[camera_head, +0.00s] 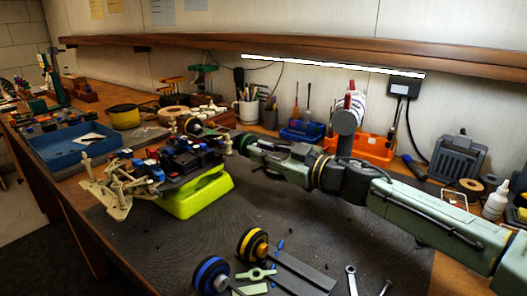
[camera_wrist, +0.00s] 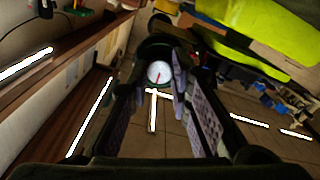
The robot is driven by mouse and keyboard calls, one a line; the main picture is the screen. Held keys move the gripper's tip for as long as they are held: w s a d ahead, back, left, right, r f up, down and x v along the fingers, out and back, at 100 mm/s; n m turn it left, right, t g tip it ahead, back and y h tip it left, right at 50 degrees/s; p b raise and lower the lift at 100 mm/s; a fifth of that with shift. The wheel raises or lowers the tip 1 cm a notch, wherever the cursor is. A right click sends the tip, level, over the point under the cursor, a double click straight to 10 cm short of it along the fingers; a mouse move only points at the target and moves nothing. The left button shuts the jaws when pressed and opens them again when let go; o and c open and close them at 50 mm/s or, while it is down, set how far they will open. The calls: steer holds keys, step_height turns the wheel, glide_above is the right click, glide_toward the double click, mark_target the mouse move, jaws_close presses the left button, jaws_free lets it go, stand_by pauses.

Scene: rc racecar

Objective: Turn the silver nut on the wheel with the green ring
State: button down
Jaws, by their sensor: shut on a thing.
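The RC car (camera_head: 185,160) stands on a yellow-green stand (camera_head: 200,194) on the bench. The wheel with the green ring (camera_head: 243,143) is at the car's right side, with my gripper (camera_head: 254,150) reaching it from the right. In the wrist view, the wheel (camera_wrist: 154,48) is a dark round shape straight ahead, and the round silver nut (camera_wrist: 158,72) with a red mark shows at its middle. My gripper (camera_wrist: 157,80) has a finger on either side of the nut and is shut on it. The exact finger contact is too dark to see.
Loose wheels with a blue ring (camera_head: 211,274) and a yellow ring (camera_head: 252,246) lie at the front of the dark mat (camera_head: 330,235). A wrench (camera_head: 351,281) is beside them. A blue tray (camera_head: 88,150) stands left, and an orange bin (camera_head: 372,150) stands behind my arm.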

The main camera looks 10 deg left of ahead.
steer(key=shift+r+p, duration=0.1)
steer(key=shift+p, duration=0.35)
steer(key=m+p, duration=0.1)
steer(key=p, duration=0.1)
steer(key=m+p, duration=0.1)
steer(key=p, duration=0.1)
steer(key=shift+r+m, duration=0.25)
steer(key=shift+m, duration=0.05)
steer(key=m+p, duration=0.1)
steer(key=p, duration=0.1)
steer(key=shift+m+p, duration=0.35)
steer(key=shift+m, duration=0.05)
steer(key=m, duration=0.2)
steer(key=m+p, duration=0.1)
steer(key=m, duration=0.1)
steer(key=m+p, duration=0.1)
steer(key=m, duration=0.1)
steer(key=shift+f, duration=0.4)
steer(key=m, duration=0.3)
steer(key=shift+m, duration=2.1)
